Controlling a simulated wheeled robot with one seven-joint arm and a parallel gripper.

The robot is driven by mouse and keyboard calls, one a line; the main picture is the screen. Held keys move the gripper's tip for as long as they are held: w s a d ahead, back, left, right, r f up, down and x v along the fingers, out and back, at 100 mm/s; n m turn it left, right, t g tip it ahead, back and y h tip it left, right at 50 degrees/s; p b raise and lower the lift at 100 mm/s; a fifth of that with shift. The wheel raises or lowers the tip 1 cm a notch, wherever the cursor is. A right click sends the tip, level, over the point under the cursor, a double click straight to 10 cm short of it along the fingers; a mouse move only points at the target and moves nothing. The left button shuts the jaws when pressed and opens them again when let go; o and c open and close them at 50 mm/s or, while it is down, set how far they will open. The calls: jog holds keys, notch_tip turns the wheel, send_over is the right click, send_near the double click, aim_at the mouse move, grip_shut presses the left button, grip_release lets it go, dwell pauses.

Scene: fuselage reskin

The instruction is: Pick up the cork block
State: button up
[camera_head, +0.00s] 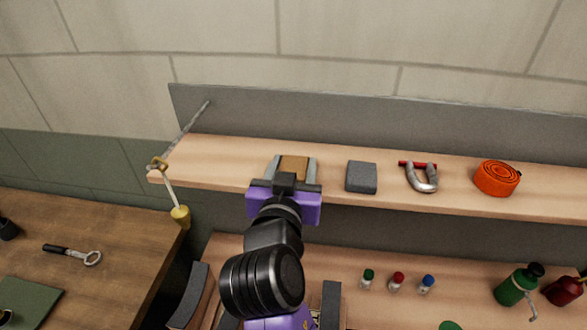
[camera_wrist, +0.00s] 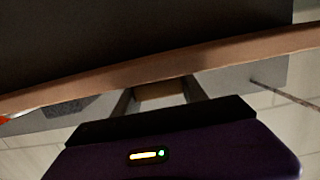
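The cork block (camera_head: 294,163) is a small tan-brown block on the upper wooden shelf, at the left part of its row of items. My gripper (camera_head: 292,168) reaches over the shelf with one grey finger on each side of the block. In the wrist view the block (camera_wrist: 160,91) shows between the two fingers (camera_wrist: 161,97), its sides close to both. Whether the fingers press on it is not clear. The block's lower part is hidden by my gripper, and I see no clear gap under it.
On the upper shelf (camera_head: 455,196), right of the block, are a dark grey block (camera_head: 361,177), a shackle with a red pin (camera_head: 421,177) and a coiled orange strap (camera_head: 497,178). A brush-like tool (camera_head: 177,205) hangs at the shelf's left end. Small bottles (camera_head: 398,279) stand below.

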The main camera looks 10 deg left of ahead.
jog(key=c, duration=0.5)
jog(key=shift+r, duration=0.1)
